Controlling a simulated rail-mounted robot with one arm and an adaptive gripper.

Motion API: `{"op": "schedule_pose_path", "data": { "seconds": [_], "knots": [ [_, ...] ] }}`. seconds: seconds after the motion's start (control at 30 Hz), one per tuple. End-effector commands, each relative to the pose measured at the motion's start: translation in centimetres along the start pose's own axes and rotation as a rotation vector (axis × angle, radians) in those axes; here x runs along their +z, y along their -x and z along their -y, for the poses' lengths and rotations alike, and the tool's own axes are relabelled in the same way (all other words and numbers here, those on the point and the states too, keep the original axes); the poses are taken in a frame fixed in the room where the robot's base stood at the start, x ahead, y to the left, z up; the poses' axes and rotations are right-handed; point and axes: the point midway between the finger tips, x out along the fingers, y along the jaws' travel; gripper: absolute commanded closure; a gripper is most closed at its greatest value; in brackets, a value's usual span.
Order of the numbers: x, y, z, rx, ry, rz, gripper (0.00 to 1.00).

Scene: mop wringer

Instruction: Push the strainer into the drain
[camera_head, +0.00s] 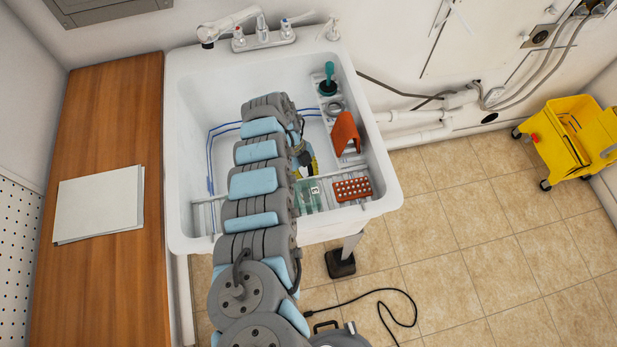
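The white sink basin (228,83) stands in the middle of the view, with my arm reaching down into it. My gripper (307,164) is partly visible beside the arm, low in the basin; its fingertips and anything between them are too small and covered to tell. A small grey ring-shaped piece (334,108) sits on the rack at the basin's right; I cannot tell if it is the strainer. A teal-handled piece with a dark round base (328,82) stands upright behind it. I cannot make out the drain; my arm covers much of the basin floor.
An orange bent piece (346,133) and a red-orange dotted block (352,189) sit at the basin's right. A blue line (209,160) runs along the basin's left. The faucet (262,30) is at the back. A wooden counter (110,115) is left; a yellow mop bucket (575,135) stands right.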

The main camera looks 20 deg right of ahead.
Motion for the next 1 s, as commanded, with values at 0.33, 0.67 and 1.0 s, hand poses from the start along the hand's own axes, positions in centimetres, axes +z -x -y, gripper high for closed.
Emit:
{"op": "schedule_pose_path", "data": {
  "seconds": [0.33, 0.67, 1.0],
  "knots": [
    [0.05, -0.11, 0.00, 0.000, 0.000, 0.000, 1.00],
    [0.12, -0.23, -0.01, 0.000, 0.000, 0.000, 1.00],
    [0.12, -0.22, 0.00, 0.000, 0.000, 0.000, 0.57]
  ]
}}
